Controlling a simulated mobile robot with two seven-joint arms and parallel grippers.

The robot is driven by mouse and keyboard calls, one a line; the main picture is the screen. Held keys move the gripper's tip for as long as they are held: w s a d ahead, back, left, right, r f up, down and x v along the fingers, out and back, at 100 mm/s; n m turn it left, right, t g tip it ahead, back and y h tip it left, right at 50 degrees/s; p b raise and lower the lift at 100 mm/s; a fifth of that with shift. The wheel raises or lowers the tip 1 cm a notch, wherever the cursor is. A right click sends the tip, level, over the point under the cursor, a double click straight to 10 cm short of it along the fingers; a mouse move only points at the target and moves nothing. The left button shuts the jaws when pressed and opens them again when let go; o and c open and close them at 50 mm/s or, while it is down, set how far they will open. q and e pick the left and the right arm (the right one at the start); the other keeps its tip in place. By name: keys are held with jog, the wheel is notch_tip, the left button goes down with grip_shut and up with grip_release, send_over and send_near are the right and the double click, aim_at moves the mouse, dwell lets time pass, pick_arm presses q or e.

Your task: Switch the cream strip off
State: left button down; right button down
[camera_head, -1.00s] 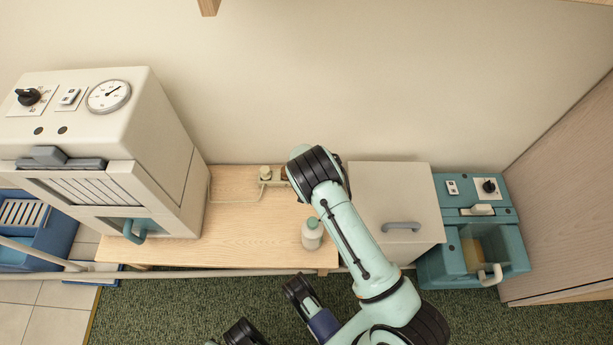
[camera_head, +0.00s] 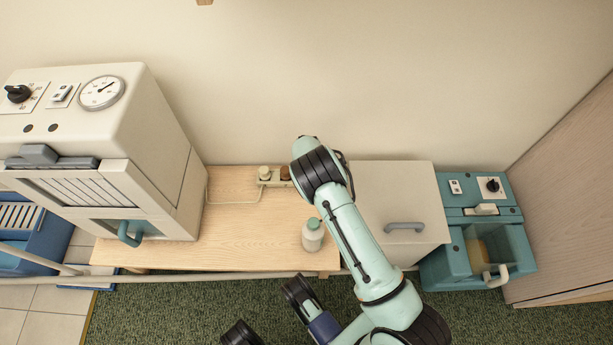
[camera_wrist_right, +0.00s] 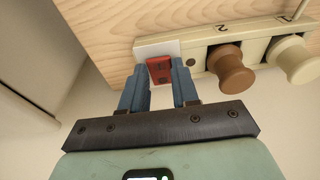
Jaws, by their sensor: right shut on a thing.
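The cream strip (camera_head: 273,184) lies at the back of the wooden bench, by the wall. A cream plug (camera_head: 264,172) and a brown plug (camera_head: 285,172) stand in it; its right end is hidden behind my right arm. In the right wrist view the strip (camera_wrist_right: 255,50) carries a red rocker switch (camera_wrist_right: 159,69) on a white end plate (camera_wrist_right: 145,50), beside the brown plug (camera_wrist_right: 230,67). My right gripper (camera_wrist_right: 160,83) is shut on the red switch, a blue finger at each side. The head view hides this gripper behind the arm. My left gripper is not in view.
A white bottle (camera_head: 312,236) stands on the bench (camera_head: 240,230) near its front edge. A cream oven-like machine (camera_head: 130,140) is at left. A cream lidded box (camera_head: 405,200) and a teal machine (camera_head: 480,225) are at right.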

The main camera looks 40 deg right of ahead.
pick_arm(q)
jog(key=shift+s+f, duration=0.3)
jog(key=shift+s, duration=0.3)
pick_arm(e)
jog(key=c, duration=0.8)
grip_release()
jog(key=shift+c, duration=0.2)
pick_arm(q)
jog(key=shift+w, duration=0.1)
pick_arm(e)
jog(key=shift+r, duration=0.1)
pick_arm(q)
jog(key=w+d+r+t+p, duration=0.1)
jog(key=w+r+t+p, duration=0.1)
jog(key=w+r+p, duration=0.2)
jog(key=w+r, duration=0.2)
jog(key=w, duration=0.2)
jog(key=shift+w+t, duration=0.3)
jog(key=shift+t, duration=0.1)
pick_arm(e)
notch_tip(320, 180, up, 13)
jog(key=s+a, duration=0.1)
jog(key=shift+s, duration=0.15)
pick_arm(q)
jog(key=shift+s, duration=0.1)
